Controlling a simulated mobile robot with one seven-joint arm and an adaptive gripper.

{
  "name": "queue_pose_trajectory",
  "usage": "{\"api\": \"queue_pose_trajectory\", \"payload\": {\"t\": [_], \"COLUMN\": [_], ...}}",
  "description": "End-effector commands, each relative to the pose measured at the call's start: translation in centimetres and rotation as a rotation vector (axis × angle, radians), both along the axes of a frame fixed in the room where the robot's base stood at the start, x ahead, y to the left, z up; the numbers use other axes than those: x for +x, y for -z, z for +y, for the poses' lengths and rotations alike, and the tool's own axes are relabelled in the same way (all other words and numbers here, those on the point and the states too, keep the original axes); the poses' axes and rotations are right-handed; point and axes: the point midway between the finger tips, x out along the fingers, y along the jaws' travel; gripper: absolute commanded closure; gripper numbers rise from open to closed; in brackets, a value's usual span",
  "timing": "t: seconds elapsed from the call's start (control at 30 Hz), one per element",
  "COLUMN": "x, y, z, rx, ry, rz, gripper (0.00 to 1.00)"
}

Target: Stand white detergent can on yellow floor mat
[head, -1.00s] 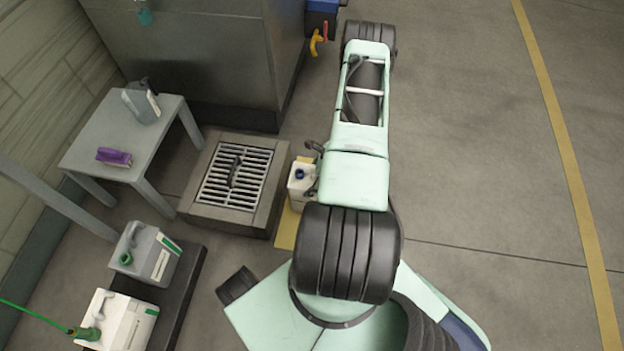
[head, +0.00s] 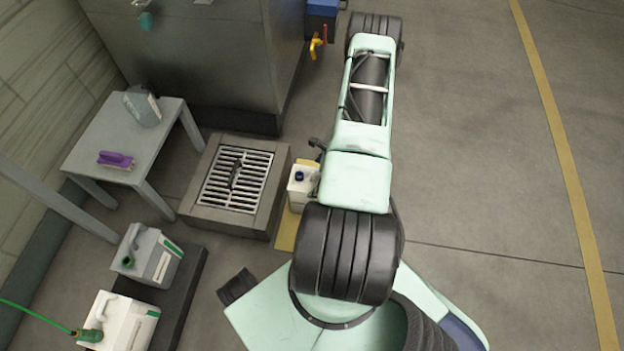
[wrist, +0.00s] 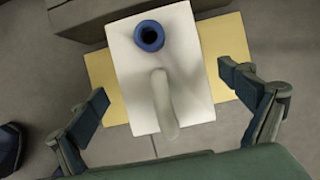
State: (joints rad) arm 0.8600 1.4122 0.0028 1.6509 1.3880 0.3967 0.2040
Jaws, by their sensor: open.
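The white detergent can (wrist: 190,75), with a blue ring at its mouth and a moulded handle, stands on the yellow floor mat (wrist: 232,60) in the wrist view. Mat shows on both sides of the can. My gripper (wrist: 166,88) is open, with one finger on each side of the can and a visible gap to each. In the head view, the can (head: 298,188) is partly hidden by my arm, and only a strip of the mat (head: 287,230) shows. My fingers are mostly hidden there.
A drain grate in a raised frame (head: 200,216) lies just left of the can. A grey table (head: 150,130) holds a grey jug (head: 143,106) and a purple brush (head: 115,160). Two canisters stand on a dark platform (head: 185,290). Floor at right is clear.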

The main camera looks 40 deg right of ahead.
Motion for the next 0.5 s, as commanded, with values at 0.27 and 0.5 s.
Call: {"api": "queue_pose_trajectory", "payload": {"t": [0.27,0.5], "x": [-1.7,-2.5], "y": [-6.0,-8.1], "z": [-1.6,-2.1], "rx": [0.0,0.0], "ry": [0.001,-0.001], "rz": [0.0,0.0], "gripper": [0.04,0.04]}}
